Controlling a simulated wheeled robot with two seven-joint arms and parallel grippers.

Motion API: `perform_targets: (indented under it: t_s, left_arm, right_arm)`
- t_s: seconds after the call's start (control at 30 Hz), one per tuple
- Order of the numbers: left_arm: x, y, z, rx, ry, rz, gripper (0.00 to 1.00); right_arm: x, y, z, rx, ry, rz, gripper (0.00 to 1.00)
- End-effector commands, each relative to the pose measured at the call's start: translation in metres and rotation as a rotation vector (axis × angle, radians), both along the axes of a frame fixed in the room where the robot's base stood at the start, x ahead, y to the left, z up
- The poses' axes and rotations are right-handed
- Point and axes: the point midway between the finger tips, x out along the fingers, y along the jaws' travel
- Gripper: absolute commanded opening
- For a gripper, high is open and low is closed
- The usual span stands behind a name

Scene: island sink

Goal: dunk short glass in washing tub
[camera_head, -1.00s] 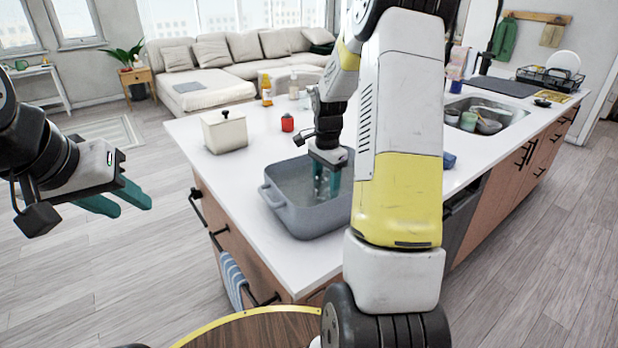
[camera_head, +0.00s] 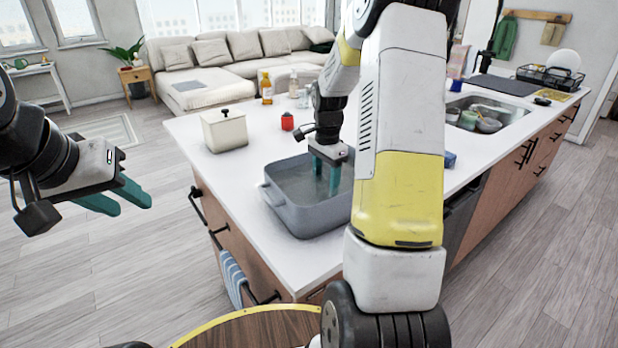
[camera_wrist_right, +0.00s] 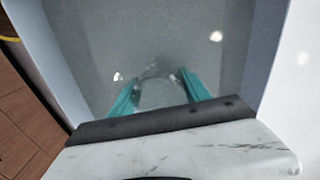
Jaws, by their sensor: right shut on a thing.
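The washing tub (camera_head: 300,213) is a grey rectangular basin near the left corner of the island counter. My right gripper (camera_head: 325,185) points down inside it, its teal fingers between the walls. In the right wrist view the right gripper (camera_wrist_right: 160,92) is shut on a clear short glass (camera_wrist_right: 160,88), whose faint rim and sides show between the fingertips over the tub's grey floor (camera_wrist_right: 140,35). In the head view the glass is hard to make out. My left gripper (camera_head: 123,203) is out over the floor at the left, its teal fingers apart and empty.
Bottles (camera_head: 267,90) stand farther back. The sink (camera_head: 487,118) with dishes is at the right. A striped towel (camera_head: 233,278) hangs on the island's front.

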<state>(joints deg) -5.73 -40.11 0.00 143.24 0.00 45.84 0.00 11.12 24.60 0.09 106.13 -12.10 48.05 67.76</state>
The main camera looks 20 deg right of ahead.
Motion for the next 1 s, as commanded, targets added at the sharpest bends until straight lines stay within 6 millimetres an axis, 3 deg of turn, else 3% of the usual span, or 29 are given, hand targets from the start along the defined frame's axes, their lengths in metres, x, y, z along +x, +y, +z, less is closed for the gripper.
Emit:
perform_targets:
  t_s: [1.0]
  left_arm:
    - [0.000,0.000,0.000,0.000,0.000,0.000,0.36]
  right_arm:
    - [0.001,0.000,0.083,0.000,-0.003,0.001,0.08]
